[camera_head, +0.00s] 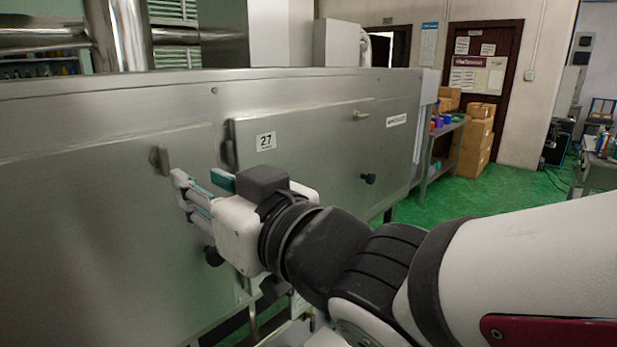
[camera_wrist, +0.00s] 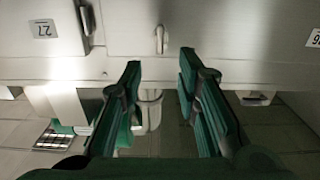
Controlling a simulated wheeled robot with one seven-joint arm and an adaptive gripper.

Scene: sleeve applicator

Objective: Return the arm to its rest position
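My gripper (camera_head: 203,186) reaches out from the right in the head view, close in front of a steel machine panel. In the wrist view its two green-padded fingers (camera_wrist: 160,75) stand apart with nothing between them, so it is open and empty. A small metal latch handle (camera_head: 160,159) on the panel is just beyond the fingertips; it also shows in the wrist view (camera_wrist: 160,40). A clear gap shows between fingers and handle in the wrist view. My arm stretches across the lower right of the head view.
A side table (camera_head: 446,135) and stacked cardboard boxes (camera_head: 477,140) stand behind. Green floor (camera_head: 500,190) is free at the back right.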

